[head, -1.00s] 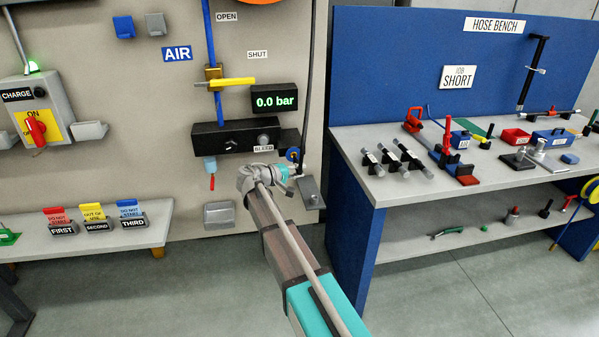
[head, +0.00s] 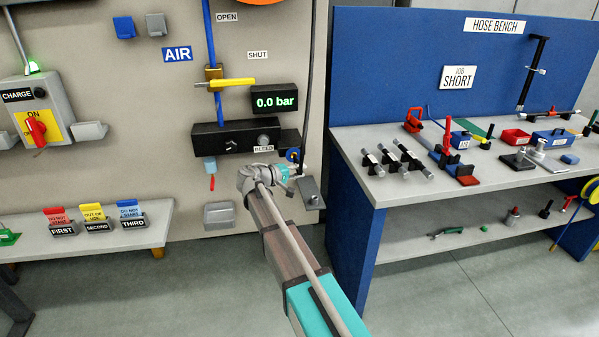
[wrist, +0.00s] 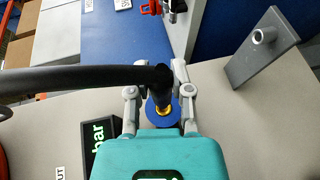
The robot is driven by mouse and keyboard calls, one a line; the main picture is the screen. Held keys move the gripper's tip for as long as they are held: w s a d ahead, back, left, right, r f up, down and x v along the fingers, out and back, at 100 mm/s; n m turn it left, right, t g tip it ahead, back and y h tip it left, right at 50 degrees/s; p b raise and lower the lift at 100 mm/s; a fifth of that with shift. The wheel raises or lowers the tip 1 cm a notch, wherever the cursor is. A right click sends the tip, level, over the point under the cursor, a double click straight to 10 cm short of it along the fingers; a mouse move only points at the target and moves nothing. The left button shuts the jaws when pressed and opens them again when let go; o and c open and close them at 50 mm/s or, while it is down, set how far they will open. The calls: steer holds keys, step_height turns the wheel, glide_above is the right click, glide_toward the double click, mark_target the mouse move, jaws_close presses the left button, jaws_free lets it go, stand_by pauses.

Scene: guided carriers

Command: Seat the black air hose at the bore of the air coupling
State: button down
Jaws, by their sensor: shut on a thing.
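The black air hose (wrist: 85,77) comes in from the left in the wrist view and bends between my gripper's fingers. In the head view the hose (head: 309,80) hangs down the panel's right side. My gripper (wrist: 158,84) is shut on the hose close to its end. The air coupling, a blue disc (wrist: 183,118) with a gold part in its middle, lies behind the hose end. The hose end overlaps the gold part in the picture; whether it is in the bore I cannot tell. In the head view my gripper (head: 287,173) is beside the coupling's blue disc (head: 292,155).
A grey plate with a peg (wrist: 263,50) stands near the gripper on the right. The pressure display (head: 278,98) reads 0.0 bar. A yellow valve lever (head: 233,82) is above the black block (head: 208,139). The hose bench (head: 350,165) is to the right.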

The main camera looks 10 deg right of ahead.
mark_target(297, 163)
steer(key=shift+w+a, duration=0.1)
steer(key=shift+w, duration=1.5)
stand_by(0.7)
steer(key=shift+c, duration=2.2)
jaws_free()
steer(key=s, duration=0.8)
steer(key=shift+s, duration=0.15)
